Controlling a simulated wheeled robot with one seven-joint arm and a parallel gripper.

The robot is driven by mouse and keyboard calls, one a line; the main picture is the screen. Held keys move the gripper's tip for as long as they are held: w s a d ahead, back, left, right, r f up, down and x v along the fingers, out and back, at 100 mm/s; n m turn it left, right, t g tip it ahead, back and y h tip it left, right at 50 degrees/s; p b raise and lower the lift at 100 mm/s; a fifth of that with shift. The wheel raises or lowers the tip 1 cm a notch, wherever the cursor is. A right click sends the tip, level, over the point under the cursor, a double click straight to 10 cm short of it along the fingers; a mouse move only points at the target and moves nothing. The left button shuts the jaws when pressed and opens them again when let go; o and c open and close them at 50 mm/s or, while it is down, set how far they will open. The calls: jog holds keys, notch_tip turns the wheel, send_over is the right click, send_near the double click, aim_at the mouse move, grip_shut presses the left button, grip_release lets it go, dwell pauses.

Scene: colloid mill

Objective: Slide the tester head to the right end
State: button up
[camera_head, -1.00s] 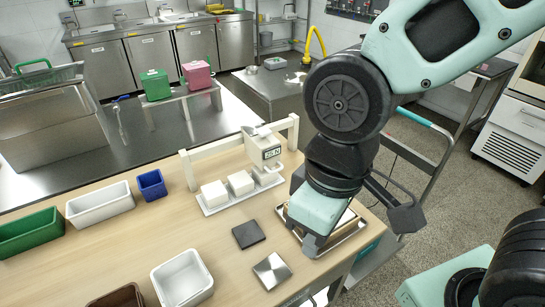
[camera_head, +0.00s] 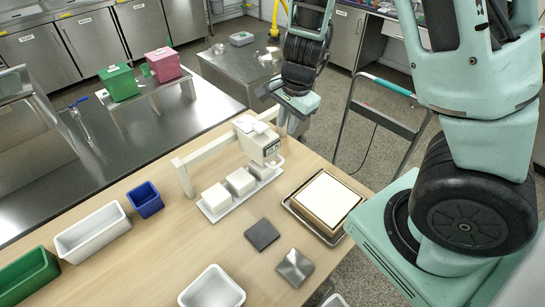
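The white tester head (camera_head: 260,146), with a small display on its front, sits on a white rail frame (camera_head: 210,151). It is nearer the frame's right end than its left, above the rightmost white block. My gripper (camera_head: 291,124) is behind and to the right of the head, close to the frame's right end. Its fingers are small and partly hidden, so I cannot tell whether they are open or touching anything. A white tray (camera_head: 212,217) under the frame holds white blocks (camera_head: 216,197).
A metal tray (camera_head: 333,240) with a framed white sheet (camera_head: 325,200) lies to the right. A dark square plate (camera_head: 262,234) and a metal plate (camera_head: 294,267) lie in front. Blue (camera_head: 146,200), white (camera_head: 92,232) and green (camera_head: 28,275) bins stand left.

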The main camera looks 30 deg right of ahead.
aim_at(278, 164)
jog(key=f+b, duration=0.2)
jog(key=f, duration=0.3)
jog(key=w+f+b, duration=0.1)
jog(key=f+b, duration=0.1)
jog(key=f, duration=0.3)
jog(key=w+f+b, duration=0.1)
jog(key=f+b, duration=0.2)
jog(key=f, duration=0.3)
jog(key=shift+w+a, duration=0.25)
jog(key=shift+a, duration=0.05)
grip_shut()
